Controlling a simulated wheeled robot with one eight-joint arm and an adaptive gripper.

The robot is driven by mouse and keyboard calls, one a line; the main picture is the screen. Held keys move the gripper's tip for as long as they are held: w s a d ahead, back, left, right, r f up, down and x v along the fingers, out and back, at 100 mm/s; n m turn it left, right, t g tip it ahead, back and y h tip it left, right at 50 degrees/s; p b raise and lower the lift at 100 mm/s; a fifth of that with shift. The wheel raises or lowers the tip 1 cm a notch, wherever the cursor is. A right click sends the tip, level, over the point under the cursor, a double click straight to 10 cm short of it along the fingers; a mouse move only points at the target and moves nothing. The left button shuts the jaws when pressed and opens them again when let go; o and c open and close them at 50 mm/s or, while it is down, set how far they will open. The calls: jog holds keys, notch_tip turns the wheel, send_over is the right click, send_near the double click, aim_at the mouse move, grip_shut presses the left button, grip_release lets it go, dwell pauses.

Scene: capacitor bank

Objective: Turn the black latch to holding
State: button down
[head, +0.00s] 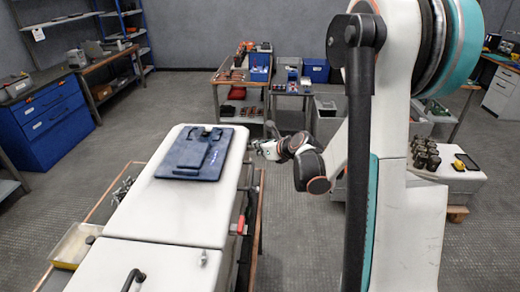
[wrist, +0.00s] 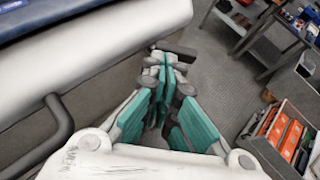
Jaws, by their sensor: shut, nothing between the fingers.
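My gripper (head: 257,147) is at the right side of the white cabinet (head: 190,218), near its far end. In the wrist view my gripper (wrist: 164,62) has its teal-padded fingers brought together at the tips, with nothing held. A dark bar-like piece (wrist: 179,48) shows just beyond the fingertips, beside the cabinet's side. It may be the black latch, but I cannot be sure. Whether the tips touch it cannot be told. Its turned position is not readable in either view.
A blue tray (head: 213,172) lies on the cabinet top. A red handle (head: 238,222) sticks out of the cabinet's right side. A grey rail (wrist: 40,140) runs along the side in the wrist view. An orange-filled toolbox (wrist: 282,135) is at right. Open floor lies between.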

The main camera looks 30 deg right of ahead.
jog(key=shift+w+a, duration=0.2)
jog(key=shift+w, duration=0.15)
jog(key=shift+a, duration=0.1)
jog(key=shift+w+a+b, duration=0.3)
jog(key=shift+a+b, duration=0.15)
jog(key=shift+b, duration=0.05)
jog(key=shift+w+a+r, duration=0.2)
jog(key=shift+w+a, duration=0.05)
jog(key=shift+a, duration=0.05)
dwell(0.7)
jog(key=shift+d, duration=0.2)
jog(key=shift+d+b, duration=0.35)
jog(key=shift+s+d+r, duration=0.1)
jog(key=v, duration=0.8)
jog(key=shift+a, duration=0.2)
